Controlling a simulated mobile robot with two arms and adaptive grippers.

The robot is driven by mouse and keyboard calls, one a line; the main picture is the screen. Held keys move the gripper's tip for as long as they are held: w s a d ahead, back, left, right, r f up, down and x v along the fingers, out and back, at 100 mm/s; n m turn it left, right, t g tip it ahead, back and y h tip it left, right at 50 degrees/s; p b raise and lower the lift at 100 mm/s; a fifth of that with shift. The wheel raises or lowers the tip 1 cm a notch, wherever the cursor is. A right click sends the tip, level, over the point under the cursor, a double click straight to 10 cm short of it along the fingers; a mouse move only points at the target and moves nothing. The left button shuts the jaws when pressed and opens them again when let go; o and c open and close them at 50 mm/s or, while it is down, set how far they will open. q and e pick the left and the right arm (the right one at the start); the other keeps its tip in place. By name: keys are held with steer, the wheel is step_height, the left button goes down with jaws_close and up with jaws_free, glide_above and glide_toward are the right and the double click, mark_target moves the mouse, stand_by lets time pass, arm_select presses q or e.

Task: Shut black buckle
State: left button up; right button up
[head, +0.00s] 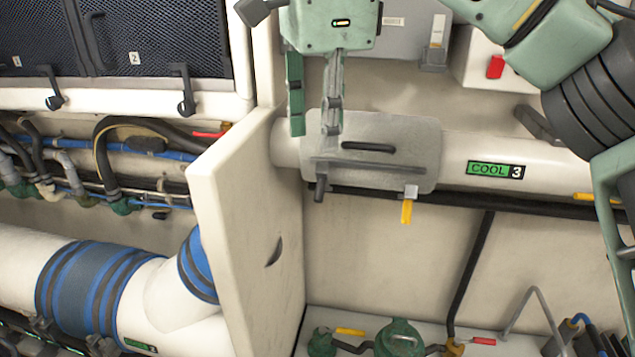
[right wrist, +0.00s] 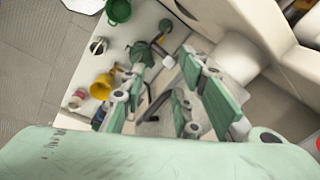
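A grey cover plate (head: 415,140) with a dark handle (head: 368,147) lies on the white pipe marked COOL 3. A dark buckle (head: 320,186) hangs at its lower left edge; I cannot tell from this view whether it is latched. A second buckle with a yellow lever (head: 407,208) hangs at its lower right edge. My right gripper (head: 314,132) points down in front of the plate's upper left corner, above the dark buckle. Its two fingers are apart with nothing between them. The fingers also show in the right wrist view (right wrist: 165,105), where no buckle can be made out. My left gripper is not in view.
A cream partition (head: 245,195) stands just left of the plate. Dark mesh panels (head: 150,40) with black latches are at the upper left. Green valves (head: 400,338) and hoses stand below the pipe. My right arm fills the upper right.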

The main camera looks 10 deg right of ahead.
mark_target(320, 189)
steer(key=f+m+h, duration=0.1)
steer(key=f+m, duration=0.2)
steer(key=m, duration=0.5)
steer(key=f+m+t+h, duration=0.1)
steer(key=f+m, duration=0.2)
steer(key=m, duration=0.5)
steer(key=w+f+m+t+h, duration=0.1)
steer(key=f+m, duration=0.2)
steer(key=m, duration=0.6)
steer(key=shift+a+f, duration=0.4)
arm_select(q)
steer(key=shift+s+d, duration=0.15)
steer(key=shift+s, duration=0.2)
arm_select(e)
steer(key=shift+s+d, duration=0.1)
jaws_close()
